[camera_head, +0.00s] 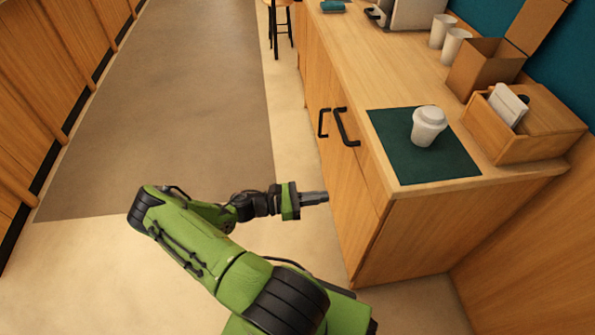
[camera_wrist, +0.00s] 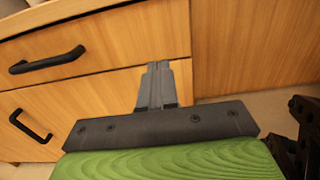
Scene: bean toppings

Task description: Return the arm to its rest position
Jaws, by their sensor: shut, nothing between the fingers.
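My green arm reaches up from the bottom of the head view and bends over the floor to the left of the wooden counter (camera_head: 375,65). My gripper (camera_head: 326,197) points right, close to the counter's cabinet front and below its top. In the wrist view my gripper (camera_wrist: 158,66) has its two grey fingers together, with nothing between them. Behind the fingers is the wooden cabinet front (camera_wrist: 110,40). I cannot tell how wide the gap to it is.
Black handles (camera_head: 346,127) stick out from the cabinet front near my gripper. A lidded white cup (camera_head: 428,125) stands on a dark green mat (camera_head: 400,172). A wooden box (camera_head: 510,145) stands right of it. The aisle floor (camera_head: 170,100) on the left is clear.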

